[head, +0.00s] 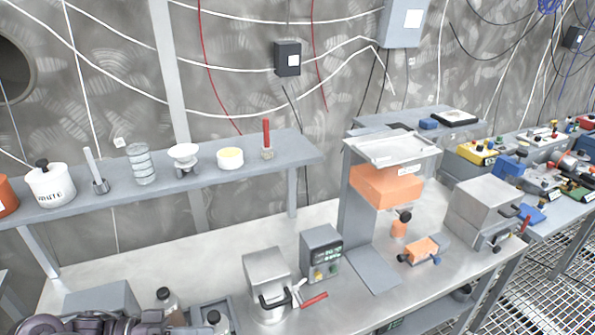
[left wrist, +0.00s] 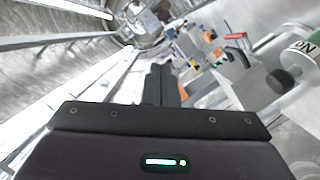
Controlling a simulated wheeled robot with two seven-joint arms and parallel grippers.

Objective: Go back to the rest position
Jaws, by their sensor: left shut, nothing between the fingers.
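My left gripper (left wrist: 160,85) shows in the left wrist view with its two dark fingers together and nothing between them. In the head view, dark parts of my left arm show at the bottom left corner, in front of the bench's near left end. The fingertips are hard to make out there. My right gripper is in neither view.
A steel bench (head: 185,243) carries a grey box with a black handle (head: 267,285), a display unit (head: 321,252) and an orange-fronted press (head: 386,187). A raised shelf (head: 120,188) holds a white pot (head: 50,186). Bottles stand near my left arm.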

